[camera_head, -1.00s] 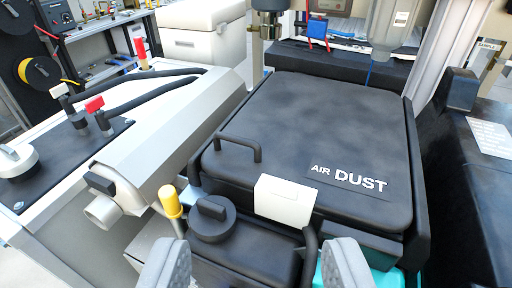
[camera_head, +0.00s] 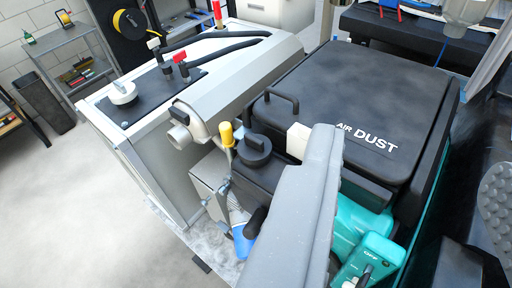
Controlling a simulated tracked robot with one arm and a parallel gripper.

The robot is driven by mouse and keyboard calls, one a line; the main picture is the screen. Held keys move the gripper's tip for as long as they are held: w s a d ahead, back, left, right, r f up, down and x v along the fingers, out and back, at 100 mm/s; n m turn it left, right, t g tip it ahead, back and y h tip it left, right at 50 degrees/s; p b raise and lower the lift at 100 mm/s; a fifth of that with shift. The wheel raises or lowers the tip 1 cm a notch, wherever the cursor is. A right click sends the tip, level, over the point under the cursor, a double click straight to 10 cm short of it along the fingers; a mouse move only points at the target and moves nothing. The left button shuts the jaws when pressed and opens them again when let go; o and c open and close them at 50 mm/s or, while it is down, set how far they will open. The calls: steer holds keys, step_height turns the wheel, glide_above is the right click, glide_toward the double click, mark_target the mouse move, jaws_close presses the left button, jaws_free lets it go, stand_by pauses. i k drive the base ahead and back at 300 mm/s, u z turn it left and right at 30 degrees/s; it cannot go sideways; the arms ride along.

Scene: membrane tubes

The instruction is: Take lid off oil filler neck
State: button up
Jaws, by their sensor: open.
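The black round lid with a raised grip bar (camera_head: 255,151) sits on the oil filler neck, at the front left corner of the black engine. The neck under it is mostly hidden by the lid. A yellow-topped dipstick (camera_head: 227,134) stands just left of the lid. My gripper (camera_head: 410,163) is open and empty. Its left grey finger is large in the picture, to the right of and below the lid, covering part of the engine front. Its right finger is at the right edge. Neither finger visibly touches the lid.
The black "AIR DUST" cover (camera_head: 365,100) with a bar handle (camera_head: 282,102) lies behind the lid. A white cabinet with a pipe stub (camera_head: 180,137) stands to the left. Teal parts (camera_head: 375,255) are at the lower right. The floor at lower left is clear.

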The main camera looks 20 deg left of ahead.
mark_target(253, 149)
steer(key=z, duration=1.6)
steer(key=k, duration=1.1)
steer(key=u, duration=1.05)
steer(key=i, duration=1)
steer(key=z, duration=0.05)
